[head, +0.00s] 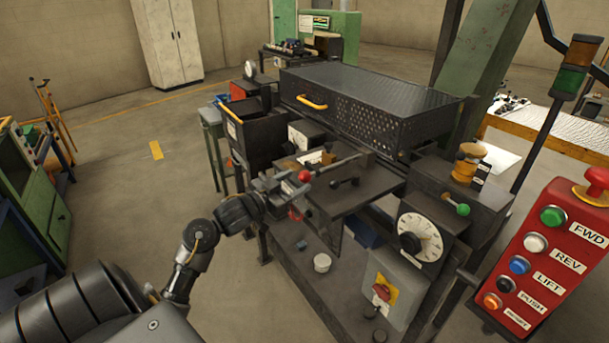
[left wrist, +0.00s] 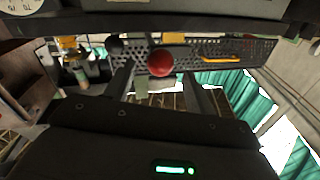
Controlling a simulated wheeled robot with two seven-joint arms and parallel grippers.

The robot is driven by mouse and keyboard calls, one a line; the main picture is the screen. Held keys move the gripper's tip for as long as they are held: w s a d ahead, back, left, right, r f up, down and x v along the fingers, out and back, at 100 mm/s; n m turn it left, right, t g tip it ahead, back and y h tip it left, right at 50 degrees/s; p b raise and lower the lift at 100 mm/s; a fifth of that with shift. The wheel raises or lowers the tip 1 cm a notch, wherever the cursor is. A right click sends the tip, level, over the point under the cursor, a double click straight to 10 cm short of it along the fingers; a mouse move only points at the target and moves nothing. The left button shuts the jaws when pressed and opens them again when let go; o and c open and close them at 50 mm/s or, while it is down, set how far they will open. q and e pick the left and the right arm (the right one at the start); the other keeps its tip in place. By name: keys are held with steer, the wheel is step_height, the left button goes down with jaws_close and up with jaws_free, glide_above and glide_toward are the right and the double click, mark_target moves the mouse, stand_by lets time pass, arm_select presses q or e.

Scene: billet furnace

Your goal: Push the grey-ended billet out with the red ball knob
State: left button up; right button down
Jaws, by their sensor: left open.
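The red ball knob (head: 304,176) is at the left end of a thin rod (head: 338,163) above the dark bench of the furnace machine. My left gripper (head: 290,188) is right at the knob, its jaws open. In the left wrist view the red knob (left wrist: 161,63) shows between the two spread fingers of my left gripper (left wrist: 160,84), centred in the gap, with no finger clearly touching it. A small brownish block (head: 326,157) sits behind the rod; I cannot tell whether it is a billet. I cannot make out a grey billet end. My right gripper is not in view.
A perforated black cover (head: 365,105) stands behind the rod. A green ball knob (head: 463,209) and a round dial (head: 420,237) are to the right. A red button box (head: 545,255) fills the near right. Open floor lies to the left.

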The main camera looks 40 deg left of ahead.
mark_target(300, 179)
arm_select(q)
steer(key=shift+w+d+p, duration=0.2)
steer(key=shift+w+p, duration=0.1)
steer(key=shift+w, duration=1.95)
